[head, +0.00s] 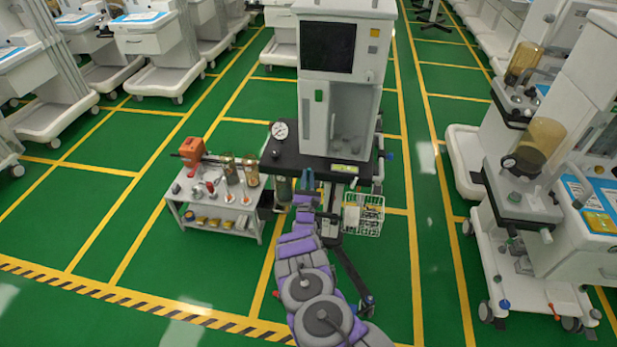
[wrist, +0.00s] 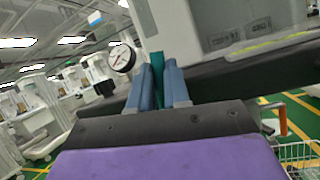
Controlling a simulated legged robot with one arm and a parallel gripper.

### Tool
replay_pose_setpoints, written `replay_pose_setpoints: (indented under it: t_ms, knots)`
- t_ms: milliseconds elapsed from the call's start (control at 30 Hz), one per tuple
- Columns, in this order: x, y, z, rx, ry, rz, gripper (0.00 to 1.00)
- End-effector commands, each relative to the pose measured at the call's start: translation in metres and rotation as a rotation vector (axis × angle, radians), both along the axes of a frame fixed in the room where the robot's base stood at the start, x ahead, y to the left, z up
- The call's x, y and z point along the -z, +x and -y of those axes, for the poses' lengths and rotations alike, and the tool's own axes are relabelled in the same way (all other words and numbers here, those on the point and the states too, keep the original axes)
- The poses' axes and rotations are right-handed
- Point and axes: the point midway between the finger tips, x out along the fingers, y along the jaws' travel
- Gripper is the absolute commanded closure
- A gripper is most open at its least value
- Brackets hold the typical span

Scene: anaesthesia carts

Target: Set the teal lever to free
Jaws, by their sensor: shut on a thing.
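The teal lever (wrist: 157,68) stands between the two blue fingers of my gripper (wrist: 159,84) in the wrist view. The fingers are shut on it, and only its upper part shows above and between them. In the head view my purple arm reaches up to the front of the cart, and my gripper (head: 304,183) is at the front edge of the dark worktop (head: 290,157). The lever is too small and hidden to make out there. I cannot tell its set position.
A round gauge (head: 279,130) stands at the worktop's left corner, left of my gripper in the wrist view (wrist: 122,58). A side table (head: 215,205) with an orange device stands left. A wire basket (head: 363,215) hangs right. Green floor is free in front.

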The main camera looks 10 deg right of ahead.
Motion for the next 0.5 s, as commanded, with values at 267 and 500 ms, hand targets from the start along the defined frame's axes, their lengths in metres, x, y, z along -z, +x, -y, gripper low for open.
replay_pose_setpoints:
  t_ms: [267,500]
  knots:
    - [0.0026,-0.0001,-0.0014,-0.001,-0.011,-0.009,1.00]
    - [0.0025,0.0000,-0.0017,-0.002,-0.010,-0.009,0.80]
